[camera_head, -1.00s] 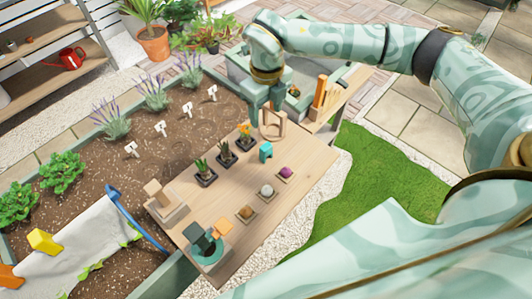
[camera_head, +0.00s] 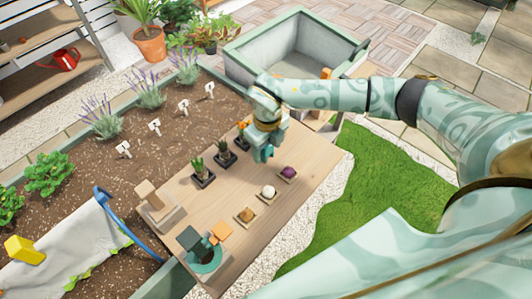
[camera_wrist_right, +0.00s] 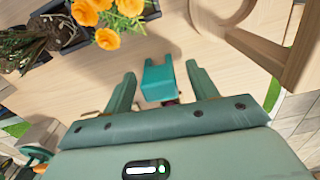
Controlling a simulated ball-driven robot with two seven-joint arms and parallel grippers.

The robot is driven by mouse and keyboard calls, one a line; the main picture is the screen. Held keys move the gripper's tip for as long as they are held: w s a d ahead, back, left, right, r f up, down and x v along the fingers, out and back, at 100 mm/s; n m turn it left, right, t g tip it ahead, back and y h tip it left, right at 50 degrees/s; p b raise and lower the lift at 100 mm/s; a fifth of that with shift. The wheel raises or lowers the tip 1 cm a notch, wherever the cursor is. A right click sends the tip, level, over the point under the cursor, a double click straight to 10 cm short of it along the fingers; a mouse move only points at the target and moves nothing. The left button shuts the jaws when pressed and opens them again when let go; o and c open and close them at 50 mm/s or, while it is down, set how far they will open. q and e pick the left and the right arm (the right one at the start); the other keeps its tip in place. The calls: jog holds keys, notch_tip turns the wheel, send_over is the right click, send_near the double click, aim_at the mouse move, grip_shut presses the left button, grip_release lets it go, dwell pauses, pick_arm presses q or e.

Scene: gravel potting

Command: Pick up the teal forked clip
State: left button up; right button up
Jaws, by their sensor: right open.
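The teal forked clip (camera_wrist_right: 158,82) stands on the wooden table, between the two fingers of my right gripper (camera_wrist_right: 161,72) in the right wrist view. The fingers are open, one on each side of the clip, with a visible gap on both sides. In the head view my right gripper (camera_head: 263,152) points down over the table and largely covers the clip. My left gripper is not in view.
Orange flowers (camera_wrist_right: 108,20) in a dark pot and a wooden stand (camera_wrist_right: 265,40) are close to the gripper. Potted plants (camera_head: 203,173), small trays with purple (camera_head: 288,172), white (camera_head: 268,191) and brown contents, and a wooden block holder (camera_head: 158,208) share the table.

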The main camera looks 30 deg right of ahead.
jog(key=shift+f, duration=0.1)
jog(key=c, duration=0.9)
